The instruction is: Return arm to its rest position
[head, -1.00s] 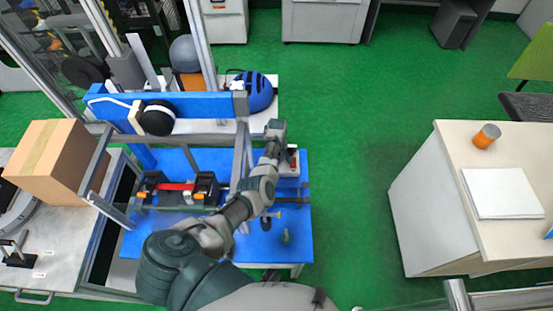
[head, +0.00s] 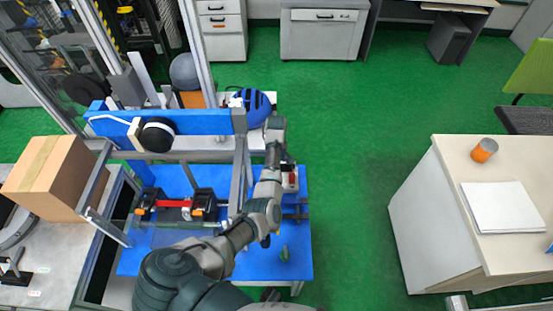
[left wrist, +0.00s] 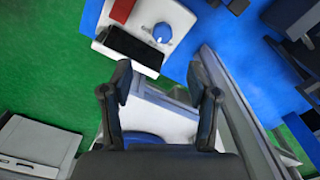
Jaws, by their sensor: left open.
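My left arm (head: 235,235) reaches up from the bottom across the right part of the blue table (head: 300,255). Its gripper (head: 274,125) is at the far end, beside the blue helmet (head: 257,106). The left wrist view shows its two fingers (left wrist: 163,92) apart, with nothing held between them. A control box (head: 290,178) with a red part stands partly behind the forearm; in the left wrist view the box (left wrist: 150,38) shows a blue knob and a black panel, ahead of the fingers. My right gripper is not in view.
The tower's metal post (head: 237,175) stands close left of my forearm. A blue beam (head: 190,123) crosses at left. A fixture with a red bar (head: 172,203) sits on the blue table. A cardboard box (head: 55,178) is further left. Green floor (head: 345,170) lies open at right, before the white desk (head: 425,215).

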